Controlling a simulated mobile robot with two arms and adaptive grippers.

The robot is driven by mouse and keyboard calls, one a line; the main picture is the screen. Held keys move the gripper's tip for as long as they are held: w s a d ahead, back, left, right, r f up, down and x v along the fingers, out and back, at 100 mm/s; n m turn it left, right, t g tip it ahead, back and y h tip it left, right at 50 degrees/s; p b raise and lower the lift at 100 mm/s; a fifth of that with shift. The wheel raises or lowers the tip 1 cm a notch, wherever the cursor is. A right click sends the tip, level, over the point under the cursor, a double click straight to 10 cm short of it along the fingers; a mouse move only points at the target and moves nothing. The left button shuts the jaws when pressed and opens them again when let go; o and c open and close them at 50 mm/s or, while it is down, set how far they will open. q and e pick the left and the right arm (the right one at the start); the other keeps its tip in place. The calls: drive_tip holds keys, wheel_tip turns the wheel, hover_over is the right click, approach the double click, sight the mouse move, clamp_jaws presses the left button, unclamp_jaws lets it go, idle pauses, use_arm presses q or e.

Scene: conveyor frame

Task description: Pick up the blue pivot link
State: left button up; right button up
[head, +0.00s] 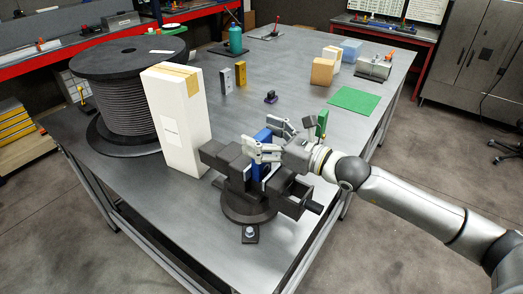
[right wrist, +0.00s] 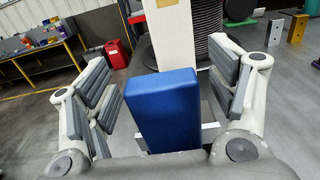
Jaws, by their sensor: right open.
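The blue pivot link (head: 262,134) stands upright in the dark vise (head: 228,155) near the front of the table, and seems to sit between the vise jaws. My right gripper (head: 269,141) is at the link, with its fingers partly covering it. In the right wrist view the link (right wrist: 163,108) shows as a blue block between the two spread grey-padded fingers. Gaps show between the link and the pads on both sides, so the gripper is open and empty. The link's lower end is hidden. My left gripper is not in view.
A tall white box (head: 175,125) stands just left of the vise, with a large cable reel (head: 125,85) behind it. Grey and yellow blocks (head: 240,73), a teal bottle (head: 235,40) and a green mat (head: 354,100) are farther back. The middle of the table is mostly clear.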

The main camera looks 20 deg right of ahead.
drive_tip(key=shift+c, duration=0.2)
clamp_jaws()
drive_tip(key=shift+r, duration=0.1)
idle(0.5)
